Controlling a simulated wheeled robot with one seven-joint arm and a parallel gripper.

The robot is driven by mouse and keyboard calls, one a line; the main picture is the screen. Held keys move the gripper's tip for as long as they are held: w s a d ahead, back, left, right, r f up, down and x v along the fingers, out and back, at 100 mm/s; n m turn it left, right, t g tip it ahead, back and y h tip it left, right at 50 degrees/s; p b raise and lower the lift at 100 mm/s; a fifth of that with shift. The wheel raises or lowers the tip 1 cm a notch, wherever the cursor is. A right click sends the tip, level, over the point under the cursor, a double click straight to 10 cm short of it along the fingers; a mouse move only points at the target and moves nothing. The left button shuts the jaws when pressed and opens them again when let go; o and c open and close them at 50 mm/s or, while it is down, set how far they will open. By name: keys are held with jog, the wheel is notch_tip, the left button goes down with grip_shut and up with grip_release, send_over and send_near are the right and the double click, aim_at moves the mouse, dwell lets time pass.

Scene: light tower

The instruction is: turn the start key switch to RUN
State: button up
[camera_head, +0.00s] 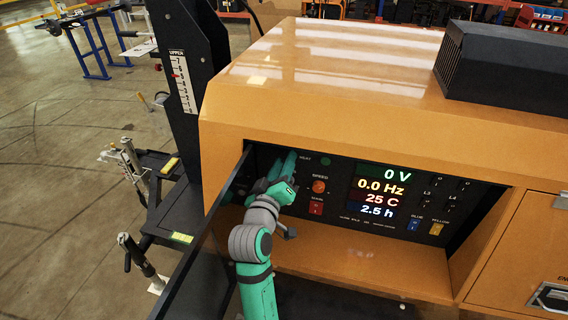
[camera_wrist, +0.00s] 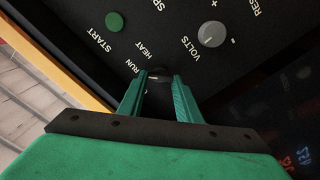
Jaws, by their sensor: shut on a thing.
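The start key switch (camera_wrist: 157,72) is a small dark knob with a pale mark. In the wrist view it sits between my fingertips, next to the printed words RUN and HEAT. My gripper (camera_wrist: 158,84) is shut on it, with one green finger on each side. The exact position of the key is hard to read, as the fingers partly cover it. In the head view my gripper (camera_head: 284,166) is against the upper left of the black control panel (camera_head: 340,185) and hides the key switch.
A green button (camera_wrist: 114,22) by START and a grey VOLTS knob (camera_wrist: 212,34) are near my fingers. An orange-red speed knob (camera_head: 319,186), a red switch (camera_head: 316,208) and a lit display (camera_head: 383,190) are right of my gripper. An open dark door (camera_head: 205,245) stands left of my arm.

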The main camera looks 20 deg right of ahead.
jog(key=shift+n, duration=0.3)
jog(key=shift+f, duration=0.1)
jog(key=o, duration=1)
jog(key=shift+o, duration=0.2)
jog(key=shift+a, duration=0.15)
jog(key=v, duration=1)
jog(key=shift+s+a, duration=0.2)
jog(key=shift+s, duration=0.15)
